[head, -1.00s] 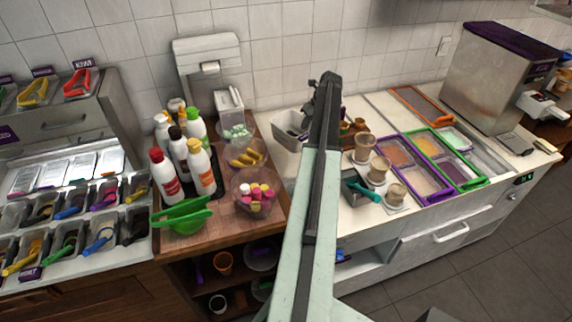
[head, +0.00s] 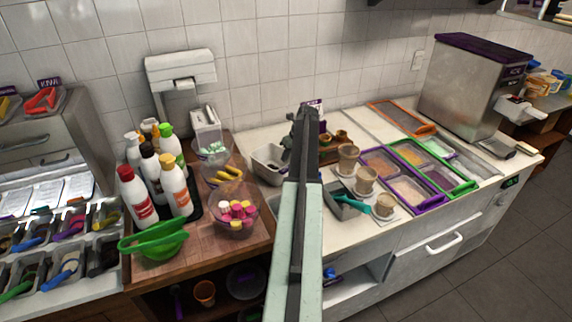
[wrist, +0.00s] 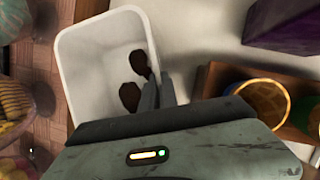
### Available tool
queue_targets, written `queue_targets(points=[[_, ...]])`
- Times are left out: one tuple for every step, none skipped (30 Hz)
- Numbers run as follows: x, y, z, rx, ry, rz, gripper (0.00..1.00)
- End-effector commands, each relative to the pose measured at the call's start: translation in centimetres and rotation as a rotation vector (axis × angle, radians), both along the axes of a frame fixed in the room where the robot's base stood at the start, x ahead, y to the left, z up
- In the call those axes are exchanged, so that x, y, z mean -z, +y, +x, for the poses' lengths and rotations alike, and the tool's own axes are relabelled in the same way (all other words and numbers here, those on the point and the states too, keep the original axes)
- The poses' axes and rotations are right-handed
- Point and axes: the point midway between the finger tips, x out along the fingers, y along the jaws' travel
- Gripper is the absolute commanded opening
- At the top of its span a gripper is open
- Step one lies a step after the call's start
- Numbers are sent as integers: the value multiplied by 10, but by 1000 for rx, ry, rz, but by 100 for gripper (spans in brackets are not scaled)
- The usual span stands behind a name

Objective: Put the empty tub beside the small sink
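A white rectangular tub (head: 268,167) is at the left end of the white counter, by the wooden board's edge. In the wrist view the tub (wrist: 85,72) is seen from above, with two dark brown patches inside; I cannot tell what they are. My gripper (head: 304,125) is at the tub's right side. In the wrist view my gripper's fingers (wrist: 159,92) are close together at the tub's right wall and look shut on it. I cannot clearly make out a small sink.
Left of the tub are the wooden board (head: 215,252), a bowl of pink and yellow pieces (head: 235,212) and sauce bottles (head: 172,180). Right of my gripper are several cups (head: 348,160), a grey tub with a teal scoop (head: 345,205) and topping trays (head: 425,165).

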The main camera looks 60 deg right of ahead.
Motion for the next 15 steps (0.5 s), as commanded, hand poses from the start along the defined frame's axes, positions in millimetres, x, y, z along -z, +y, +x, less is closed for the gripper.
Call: queue_targets(points=[[17,0,0,0,0,0,0],[19,0,0,0,0,0,0],[19,0,0,0,0,0,0],[18,0,0,0,0,0,0],[16,0,0,0,0,0,0],[15,0,1,-1,0,0,0],[15,0,1,-1,0,0,0],[15,0,1,-1,0,0,0],[15,0,1,-1,0,0,0],[15,0,1,-1,0,0,0],[16,0,1,-1,0,0,0],[18,1,1,-1,0,0,0],[19,1,1,-1,0,1,0],[18,1,1,-1,0,0,9],[18,1,1,-1,0,0,20]])
